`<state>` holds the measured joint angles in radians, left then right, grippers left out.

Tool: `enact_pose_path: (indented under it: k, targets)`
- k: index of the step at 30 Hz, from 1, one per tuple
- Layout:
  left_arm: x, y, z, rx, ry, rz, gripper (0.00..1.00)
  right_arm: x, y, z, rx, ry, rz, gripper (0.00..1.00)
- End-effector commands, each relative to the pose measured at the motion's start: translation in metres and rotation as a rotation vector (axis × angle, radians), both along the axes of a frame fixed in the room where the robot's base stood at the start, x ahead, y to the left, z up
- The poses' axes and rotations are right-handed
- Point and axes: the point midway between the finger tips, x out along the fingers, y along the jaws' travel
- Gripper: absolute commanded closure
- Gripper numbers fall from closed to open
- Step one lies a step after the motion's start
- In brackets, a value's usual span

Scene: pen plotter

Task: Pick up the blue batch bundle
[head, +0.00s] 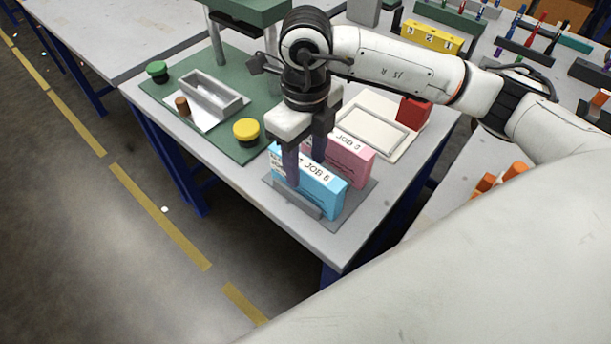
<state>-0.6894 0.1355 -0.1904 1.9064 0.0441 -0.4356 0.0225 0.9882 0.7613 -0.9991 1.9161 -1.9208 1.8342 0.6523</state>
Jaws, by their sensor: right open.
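The blue batch bundle (322,196), a light-blue block labelled JOB 5, stands upright in a grey holder (350,208) near the table's front corner. A pink bundle (352,158) labelled JOB 3 stands right behind it. My right gripper (304,172) points down at the blue bundle's left part. Its jaws are open, one finger in front of the bundle's near face and the other by its far side, toward the pink bundle. The far fingertip is hidden, so contact cannot be told. My left gripper is out of view.
A green mat (225,138) to the left carries a yellow button (246,131), a green button (157,70) and a grey open box (206,93). A white tray (372,128) and a red block (414,111) lie behind the bundles.

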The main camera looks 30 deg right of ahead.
Motion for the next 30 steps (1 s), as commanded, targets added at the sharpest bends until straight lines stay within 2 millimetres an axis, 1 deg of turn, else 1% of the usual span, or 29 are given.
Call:
enact_pose_path:
  k: [1, 3, 6, 9, 14, 15, 17, 21, 23, 30]
  targets:
    - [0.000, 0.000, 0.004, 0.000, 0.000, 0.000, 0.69, -0.002, 0.000, -0.007, 0.000, 0.005, -0.001, 0.53]
    - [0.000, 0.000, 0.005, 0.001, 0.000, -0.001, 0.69, -0.001, 0.000, -0.018, 0.000, 0.004, -0.001, 0.53]
    - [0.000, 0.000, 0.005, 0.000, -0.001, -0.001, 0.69, -0.001, 0.000, -0.029, 0.000, 0.003, -0.001, 0.53]
    - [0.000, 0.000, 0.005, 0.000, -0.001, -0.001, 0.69, 0.000, 0.000, -0.033, 0.001, 0.001, 0.000, 0.53]
    - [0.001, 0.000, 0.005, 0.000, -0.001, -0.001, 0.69, 0.000, 0.000, -0.033, 0.001, 0.000, 0.000, 0.53]
    - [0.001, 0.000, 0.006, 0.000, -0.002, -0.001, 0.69, 0.000, 0.000, -0.033, 0.001, 0.000, 0.000, 0.56]
    - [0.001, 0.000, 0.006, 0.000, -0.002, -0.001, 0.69, 0.000, 0.000, -0.033, 0.001, 0.000, 0.000, 0.67]
    - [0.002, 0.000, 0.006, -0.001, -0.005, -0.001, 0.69, 0.000, 0.000, -0.033, 0.001, 0.000, 0.000, 0.90]
    - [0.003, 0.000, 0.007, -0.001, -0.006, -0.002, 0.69, 0.000, 0.000, -0.032, 0.001, 0.000, 0.000, 1.00]
    - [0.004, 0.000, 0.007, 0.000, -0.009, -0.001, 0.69, 0.000, 0.000, -0.031, 0.001, -0.001, 0.000, 1.00]
